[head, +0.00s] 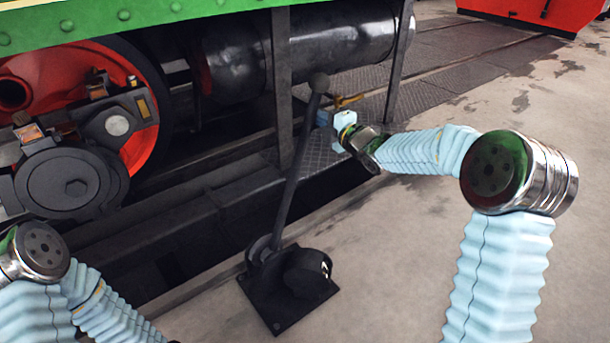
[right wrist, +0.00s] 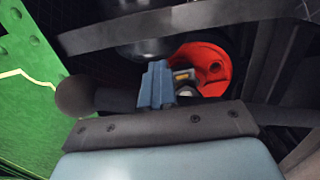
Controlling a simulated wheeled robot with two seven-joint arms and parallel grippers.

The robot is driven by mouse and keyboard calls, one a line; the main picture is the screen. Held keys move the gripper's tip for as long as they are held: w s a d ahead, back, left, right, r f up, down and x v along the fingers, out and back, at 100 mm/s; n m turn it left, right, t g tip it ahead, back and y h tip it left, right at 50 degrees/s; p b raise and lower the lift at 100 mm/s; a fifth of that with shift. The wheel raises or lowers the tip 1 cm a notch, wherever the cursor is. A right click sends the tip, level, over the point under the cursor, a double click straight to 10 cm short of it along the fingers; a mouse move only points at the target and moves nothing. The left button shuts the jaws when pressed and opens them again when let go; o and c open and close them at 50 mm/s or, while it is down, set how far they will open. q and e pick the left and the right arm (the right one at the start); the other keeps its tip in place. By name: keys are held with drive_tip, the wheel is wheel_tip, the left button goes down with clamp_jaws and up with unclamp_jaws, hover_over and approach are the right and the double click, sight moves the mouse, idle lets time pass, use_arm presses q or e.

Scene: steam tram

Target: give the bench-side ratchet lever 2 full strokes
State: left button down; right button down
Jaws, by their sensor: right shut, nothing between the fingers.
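The ratchet lever (head: 297,165) is a dark rod with a round knob (head: 319,82). It rises from a black floor plate (head: 275,307) and leans a little right towards the top. My right gripper (head: 323,118) is at the upper rod, just below the knob and on its right side. Its blue fingers are shut with nothing between them; I cannot tell whether they touch the rod. In the right wrist view the closed fingers (right wrist: 156,84) stand in front of the rod, with the knob (right wrist: 75,97) to their left. My left gripper is out of view.
The tram's red wheel (head: 140,150), dark frame post (head: 281,70) and black cylinder (head: 340,40) are close behind the lever. A dark gap runs along the tram's side. The concrete floor (head: 400,270) at right is clear. A red object (head: 530,8) is far back.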

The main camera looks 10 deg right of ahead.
drive_tip(key=shift+s+a+r, duration=0.2)
drive_tip(key=shift+a+r, duration=0.1)
drive_tip(key=shift+a, duration=0.45)
drive_tip(key=s+a+r, duration=0.2)
drive_tip(key=a, duration=0.4)
drive_tip(key=shift+s, duration=0.4)
drive_tip(key=shift+a+r, duration=0.1)
drive_tip(key=shift+r, duration=0.05)
